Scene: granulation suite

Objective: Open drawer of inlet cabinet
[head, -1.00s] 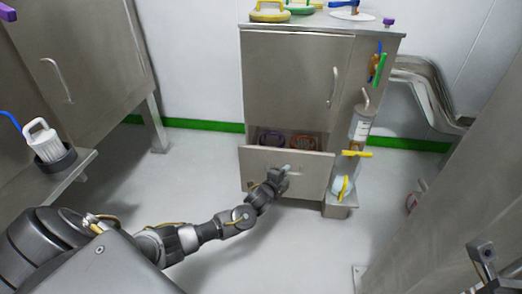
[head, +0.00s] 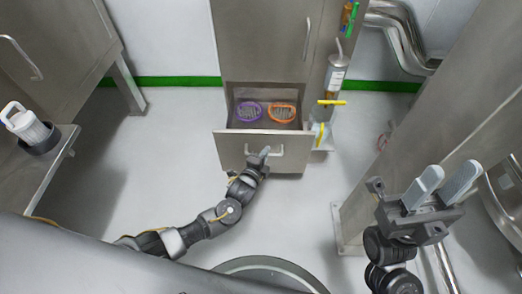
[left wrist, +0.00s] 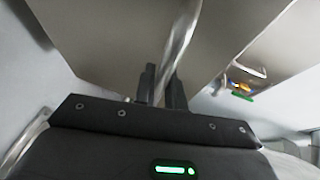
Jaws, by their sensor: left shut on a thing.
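The inlet cabinet (head: 262,42) is a grey metal cabinet at the top middle of the head view. Its drawer (head: 232,150) is low on the front and stands pulled out, with its inside visible from above. My left gripper (head: 262,157) is at the drawer's front and shut on its handle (head: 276,150). In the left wrist view the two dark fingers (left wrist: 162,88) sit either side of a shiny metal bar. My right gripper (head: 450,188) is at the right, its two pale fingers apart and empty, away from the cabinet.
A purple ringed item (head: 249,111) and an orange one (head: 282,112) lie in the drawer. A cylinder with a yellow handle (head: 332,102) is on the cabinet's right side. A bench with a white filter (head: 24,122) stands left. Floor before the drawer is clear.

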